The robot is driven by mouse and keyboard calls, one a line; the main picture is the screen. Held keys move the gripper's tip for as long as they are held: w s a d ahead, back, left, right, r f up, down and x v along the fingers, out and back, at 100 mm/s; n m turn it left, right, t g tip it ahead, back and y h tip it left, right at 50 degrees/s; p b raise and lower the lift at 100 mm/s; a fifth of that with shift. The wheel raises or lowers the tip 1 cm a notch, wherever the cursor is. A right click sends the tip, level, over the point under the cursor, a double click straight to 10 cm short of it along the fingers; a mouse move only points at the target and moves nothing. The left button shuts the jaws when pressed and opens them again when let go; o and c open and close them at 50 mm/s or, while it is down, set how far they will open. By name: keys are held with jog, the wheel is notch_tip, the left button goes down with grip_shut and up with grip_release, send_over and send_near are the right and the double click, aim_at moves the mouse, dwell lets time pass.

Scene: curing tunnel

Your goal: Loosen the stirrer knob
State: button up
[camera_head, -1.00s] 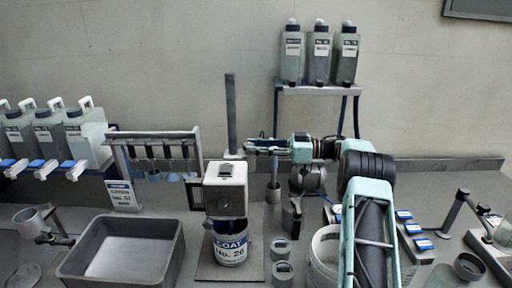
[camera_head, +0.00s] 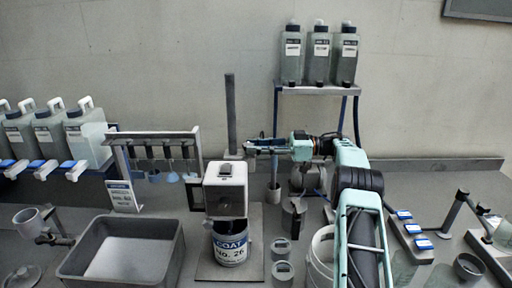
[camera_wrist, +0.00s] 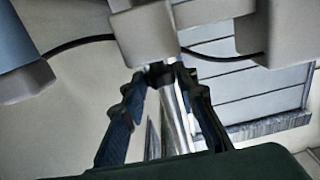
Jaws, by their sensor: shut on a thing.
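The stirrer stands left of centre in the head view, with a pale box-shaped head (camera_head: 225,188) on a dark upright post (camera_head: 231,115). A labelled coat can (camera_head: 230,243) is under the head. My gripper (camera_head: 250,147) reaches in from the right, level, with its fingertips beside the post just above the head. In the wrist view my gripper (camera_wrist: 160,75) has its fingers converged at a pale block (camera_wrist: 145,35). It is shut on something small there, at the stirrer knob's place. The knob is mostly hidden between the fingertips.
A grey tub (camera_head: 125,250) and a rack of hanging tools (camera_head: 155,135) are left of the stirrer. A shelf (camera_head: 315,90) with bottles stands behind my arm. Small cups (camera_head: 281,248) and a white bucket (camera_head: 318,250) stand right of the can.

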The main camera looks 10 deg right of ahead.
jog(key=o, duration=0.9)
jog(key=shift+r, duration=0.1)
notch_tip(320, 180, up, 10)
